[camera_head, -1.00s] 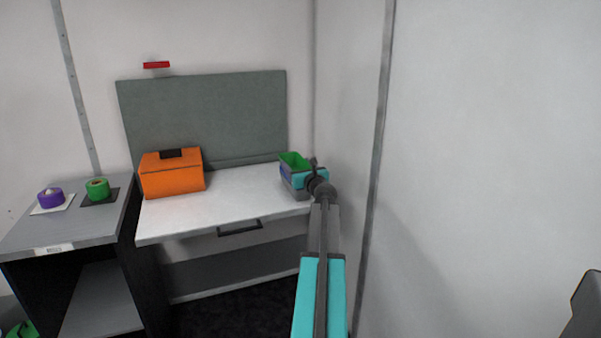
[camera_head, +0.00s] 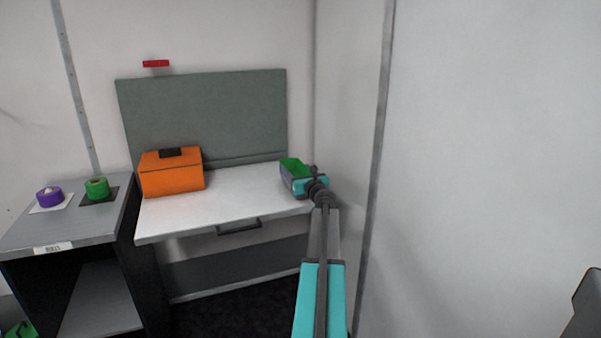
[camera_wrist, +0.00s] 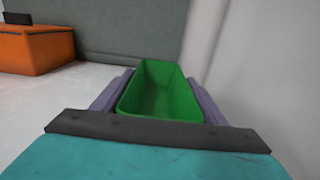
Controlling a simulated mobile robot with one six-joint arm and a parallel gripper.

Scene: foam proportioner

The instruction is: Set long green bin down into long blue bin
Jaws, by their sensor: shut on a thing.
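The long green bin (camera_head: 291,165) is at the right end of the white worktop, upright, its open top showing. In the wrist view the green bin (camera_wrist: 160,92) is empty and lies just ahead of my gripper. How deep the green bin sits is hidden.
An orange box (camera_head: 172,175) stands at the worktop's left. The worktop (camera_head: 225,197) between is clear. A wall (camera_head: 345,130) stands close on the right, and a grey-green board (camera_head: 205,120) behind. A side shelf holds purple (camera_head: 49,197) and green (camera_head: 97,189) rolls.

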